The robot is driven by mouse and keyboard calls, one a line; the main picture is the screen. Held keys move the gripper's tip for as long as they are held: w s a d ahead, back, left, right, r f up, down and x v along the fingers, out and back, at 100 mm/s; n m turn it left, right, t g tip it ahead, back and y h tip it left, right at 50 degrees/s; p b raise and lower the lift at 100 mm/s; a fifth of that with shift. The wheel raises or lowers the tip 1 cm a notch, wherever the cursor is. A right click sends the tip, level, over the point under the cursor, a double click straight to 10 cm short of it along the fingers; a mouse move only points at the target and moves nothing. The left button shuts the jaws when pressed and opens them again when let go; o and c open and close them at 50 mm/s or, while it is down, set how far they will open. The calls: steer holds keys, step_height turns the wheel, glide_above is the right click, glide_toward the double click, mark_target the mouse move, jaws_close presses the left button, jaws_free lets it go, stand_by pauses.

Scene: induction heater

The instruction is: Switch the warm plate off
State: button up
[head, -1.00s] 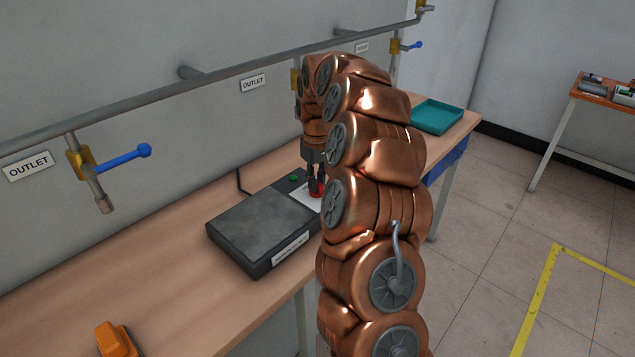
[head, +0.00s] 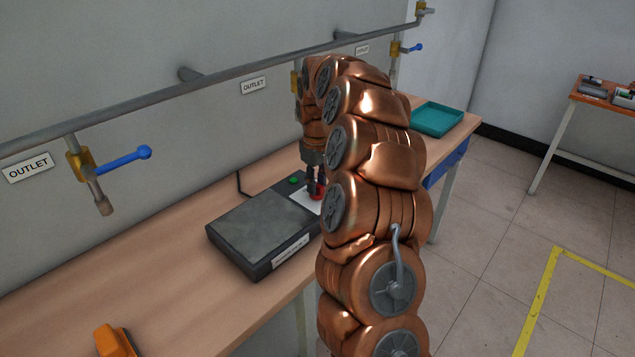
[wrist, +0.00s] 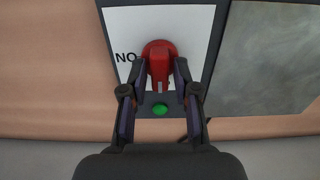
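The warm plate (head: 258,232) is a dark box with a grey heating surface, lying on the wooden bench. Its white control panel carries a red knob (wrist: 160,58), with part of the word "NO" readable beside it. A green light (wrist: 160,109) below the knob looks bright; it also shows in the head view (head: 295,180). My gripper (wrist: 161,68) is down at the knob, one finger on each side of its handle. The fingers look parted, with small gaps to the handle; firm contact is not visible. My arm hides part of the panel in the head view.
A pipe with blue-handled outlet valves (head: 122,158) runs along the wall above the bench (head: 165,262). An orange object (head: 113,341) lies at the front left. A teal tray (head: 437,119) is at the far end.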

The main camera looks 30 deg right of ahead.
steer(key=shift+o, duration=0.8)
step_height(320, 180, up, 12)
stand_by(0.5)
